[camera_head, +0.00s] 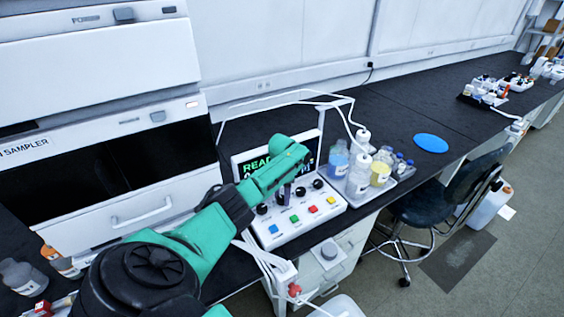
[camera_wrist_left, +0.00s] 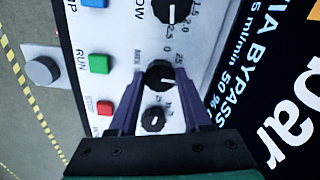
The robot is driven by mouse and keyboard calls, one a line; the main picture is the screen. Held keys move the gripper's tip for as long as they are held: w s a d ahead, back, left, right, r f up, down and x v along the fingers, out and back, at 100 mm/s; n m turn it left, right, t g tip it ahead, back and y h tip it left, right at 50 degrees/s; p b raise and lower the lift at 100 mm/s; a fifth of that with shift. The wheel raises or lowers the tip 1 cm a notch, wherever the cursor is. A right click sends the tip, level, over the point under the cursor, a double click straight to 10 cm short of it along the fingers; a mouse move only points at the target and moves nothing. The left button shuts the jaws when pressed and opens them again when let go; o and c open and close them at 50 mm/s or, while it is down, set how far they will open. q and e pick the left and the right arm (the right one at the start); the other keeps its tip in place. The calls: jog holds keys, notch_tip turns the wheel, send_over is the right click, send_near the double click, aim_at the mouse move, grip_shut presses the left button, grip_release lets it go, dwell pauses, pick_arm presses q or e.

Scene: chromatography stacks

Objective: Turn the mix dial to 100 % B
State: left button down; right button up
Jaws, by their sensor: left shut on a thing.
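The mix dial (camera_wrist_left: 160,74) is a black round knob on the white control panel, marked MIX, with a printed scale around it. In the left wrist view it sits between the fingertips of my left gripper (camera_wrist_left: 157,78), which is shut on it. Its exact pointer setting is hard to read. In the head view my left gripper (camera_head: 287,194) reaches down onto the panel (camera_head: 297,226) and largely hides the dial. My right gripper is out of view.
Close beside the mix dial are the flow knob (camera_wrist_left: 172,9) and a smaller knob (camera_wrist_left: 153,120). Green (camera_wrist_left: 99,64) and red (camera_wrist_left: 105,108) buttons lie nearby. Bottles stand in a tray (camera_head: 397,176) right of the panel; the sampler (camera_head: 100,190) stands left.

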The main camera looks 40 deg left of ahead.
aim_at(281, 198)
pick_arm(q)
jog(key=m, duration=0.4)
jog(key=shift+r+m, duration=0.1)
jog(key=shift+m, duration=1.8)
jog(key=shift+a, duration=0.1)
jog(key=shift+c, duration=1.8)
grip_release()
notch_tip(281, 198, up, 15)
jog(key=b, duration=0.1)
jog(key=shift+f, duration=0.2)
